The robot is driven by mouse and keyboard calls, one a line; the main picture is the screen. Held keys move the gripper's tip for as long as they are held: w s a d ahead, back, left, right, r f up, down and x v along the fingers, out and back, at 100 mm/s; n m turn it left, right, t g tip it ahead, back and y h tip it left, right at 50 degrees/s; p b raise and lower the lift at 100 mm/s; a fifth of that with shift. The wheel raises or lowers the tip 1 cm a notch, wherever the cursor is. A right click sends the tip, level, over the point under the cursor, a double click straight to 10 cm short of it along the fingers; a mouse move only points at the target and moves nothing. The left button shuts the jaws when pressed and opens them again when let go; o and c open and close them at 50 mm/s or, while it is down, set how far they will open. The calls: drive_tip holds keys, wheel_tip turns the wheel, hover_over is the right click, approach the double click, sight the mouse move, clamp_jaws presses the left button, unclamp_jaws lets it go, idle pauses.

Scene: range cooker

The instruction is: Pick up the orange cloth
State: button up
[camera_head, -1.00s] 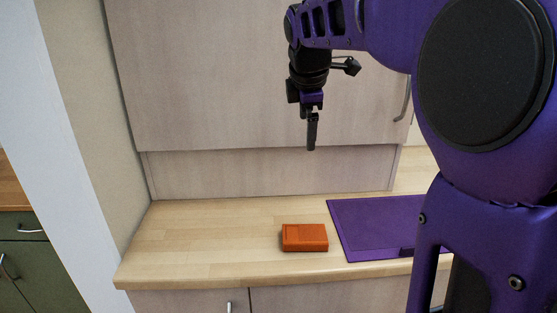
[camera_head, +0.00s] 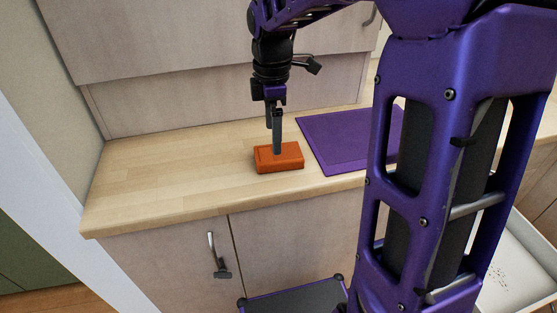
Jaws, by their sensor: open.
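The orange cloth (camera_head: 288,163) is a folded, block-like bundle lying on the light wooden counter, left of the purple mat. My gripper (camera_head: 277,150) points straight down, with its fingertips at the top of the cloth, near its middle. The jaws are open. The fingers are seen nearly edge-on, so one largely hides the other. I cannot tell whether the fingertips touch the cloth or are just above or around it.
The purple mat (camera_head: 345,137) lies flat on the counter (camera_head: 165,170), right of the cloth. Pale cabinet panels (camera_head: 190,60) rise behind. A cabinet door with a handle (camera_head: 216,255) is below the front edge. The counter's left side is clear. A white tray-like drawer (camera_head: 520,262) shows at lower right.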

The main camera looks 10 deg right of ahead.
drive_tip(key=f, duration=0.2)
drive_tip(key=f+b, duration=0.1)
drive_tip(key=f, duration=0.3)
drive_tip(key=shift+w+d+f+b, duration=0.15)
drive_tip(key=shift+d+f+b, duration=0.2)
drive_tip(key=c, duration=1.1)
wheel_tip(320, 180, up, 10)
drive_tip(key=shift+r+p, duration=0.1)
drive_tip(key=shift+p, duration=1.15)
